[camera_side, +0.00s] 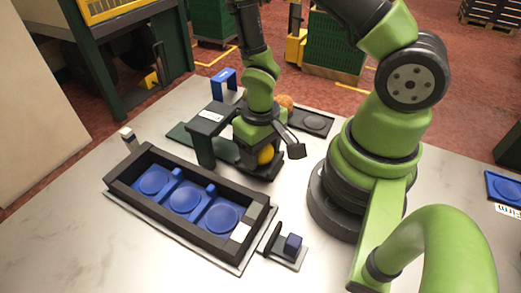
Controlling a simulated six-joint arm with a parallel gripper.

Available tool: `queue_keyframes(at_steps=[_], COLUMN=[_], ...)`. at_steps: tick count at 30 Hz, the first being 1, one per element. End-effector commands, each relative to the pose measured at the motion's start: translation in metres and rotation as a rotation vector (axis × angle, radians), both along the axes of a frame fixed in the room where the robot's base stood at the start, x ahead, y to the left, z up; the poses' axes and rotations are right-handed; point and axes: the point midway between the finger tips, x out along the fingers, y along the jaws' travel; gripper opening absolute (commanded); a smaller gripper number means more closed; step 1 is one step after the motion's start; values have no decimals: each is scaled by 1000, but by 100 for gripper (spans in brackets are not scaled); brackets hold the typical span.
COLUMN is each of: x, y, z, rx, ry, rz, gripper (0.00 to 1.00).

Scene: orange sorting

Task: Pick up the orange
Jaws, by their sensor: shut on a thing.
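My gripper (263,147) points down near the middle of the table and is shut on an orange (266,154). The orange shows as a small yellow-orange patch between the dark fingers, and most of it is hidden. I cannot tell whether it touches the surface below. A second orange-coloured round thing (286,101) shows partly behind my arm, by a dark tray (311,121).
A black box with blue round cups (188,199) stands at the front left. A dark stand (203,135) is close left of my gripper. A small holder with a blue block (292,244) sits at the front. White table is bare at the front left.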

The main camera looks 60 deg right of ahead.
Motion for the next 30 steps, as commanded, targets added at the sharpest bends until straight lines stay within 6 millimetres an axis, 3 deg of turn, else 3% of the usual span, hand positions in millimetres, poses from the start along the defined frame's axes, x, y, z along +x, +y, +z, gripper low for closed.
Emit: queue_keyframes(at_steps=[11, 24, 30], x=[1, 1, 1], y=[0, 0, 0], z=[14, 80, 98], rx=[0, 1, 0], ry=[-4, -9, -6], rz=[0, 0, 0], gripper=[29, 29, 29])
